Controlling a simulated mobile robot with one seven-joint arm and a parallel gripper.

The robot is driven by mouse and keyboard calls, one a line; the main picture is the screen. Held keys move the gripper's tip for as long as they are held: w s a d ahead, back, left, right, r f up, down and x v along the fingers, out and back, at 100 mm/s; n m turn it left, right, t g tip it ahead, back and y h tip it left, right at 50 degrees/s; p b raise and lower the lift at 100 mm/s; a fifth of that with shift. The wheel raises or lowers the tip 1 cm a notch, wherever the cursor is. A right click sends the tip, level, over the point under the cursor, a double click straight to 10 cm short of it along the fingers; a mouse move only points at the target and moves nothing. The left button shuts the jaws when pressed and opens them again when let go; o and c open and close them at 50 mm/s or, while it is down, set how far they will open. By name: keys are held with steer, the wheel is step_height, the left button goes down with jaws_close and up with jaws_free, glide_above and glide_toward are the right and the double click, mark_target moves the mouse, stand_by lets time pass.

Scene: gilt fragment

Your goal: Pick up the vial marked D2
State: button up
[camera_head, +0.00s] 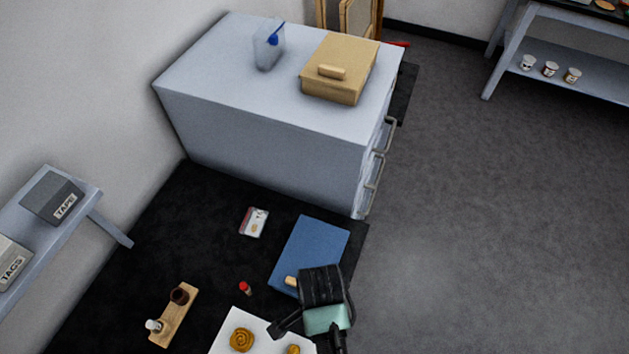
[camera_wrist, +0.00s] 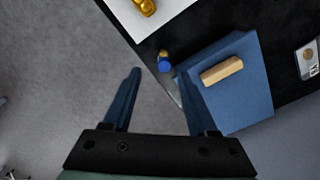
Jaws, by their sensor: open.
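I cannot read D2 on anything in either view. In the wrist view a small blue and gold item (camera_wrist: 165,62), possibly a capped vial, stands near the dark mat's edge, beside the blue case. It appears just beyond the gap between my fingertips, apart from them. My gripper (camera_wrist: 158,73) is open and empty; in the head view my gripper (camera_head: 306,336) is low over the white sheet's right side and hides what lies beneath. A small red-topped item (camera_head: 245,288), perhaps a vial, stands on the mat. A wooden rack (camera_head: 176,315) holds a dark round piece and a pale-topped one.
The blue case (camera_head: 312,250) with a wooden handle is close to my gripper. A white sheet (camera_head: 222,343) bears gold pieces. A small card (camera_head: 254,222) lies on the mat. A grey cabinet (camera_head: 250,130) stands behind.

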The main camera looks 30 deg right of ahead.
steer(key=shift+w+a+f+p, duration=0.15)
steer(key=shift+f+p, duration=0.15)
steer(key=shift+f, duration=0.8)
steer(key=shift+w+a+f+p, duration=0.15)
steer(key=shift+f+p, duration=0.1)
steer(key=shift+f, duration=1.5)
jaws_close()
